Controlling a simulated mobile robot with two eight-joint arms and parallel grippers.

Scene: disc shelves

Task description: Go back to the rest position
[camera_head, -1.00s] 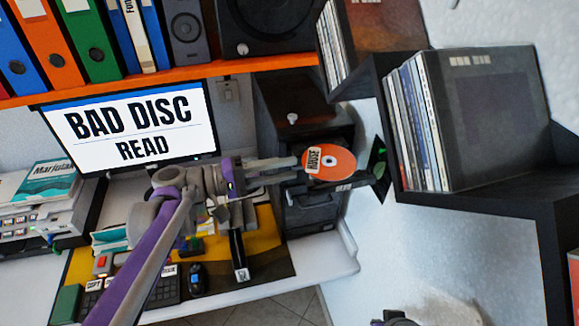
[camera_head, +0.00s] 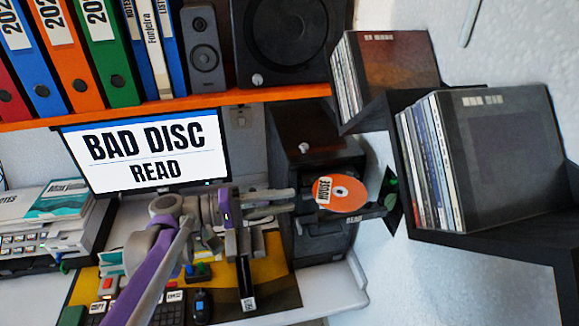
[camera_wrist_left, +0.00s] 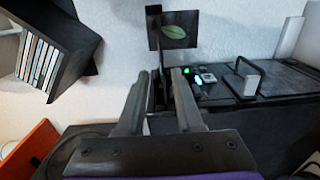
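My left gripper (camera_head: 292,201) reaches in from the left, in front of the dark disc drive tower. Its two fingers are apart with nothing between them, as the left wrist view (camera_wrist_left: 161,76) also shows. An orange disc (camera_head: 343,194) with a "HOUSE" label lies on the drive's extended tray (camera_head: 375,212), which is marked "READ". A gap separates the fingertips from the disc. The disc is not visible in the left wrist view. My right gripper is not in view.
A monitor (camera_head: 150,155) reads "BAD DISC READ". Black shelves (camera_head: 500,240) with disc cases stand on the right. An orange shelf (camera_head: 180,107) with binders and a speaker runs above. The desk below holds a keyboard, a mouse (camera_head: 202,305) and a yellow mat.

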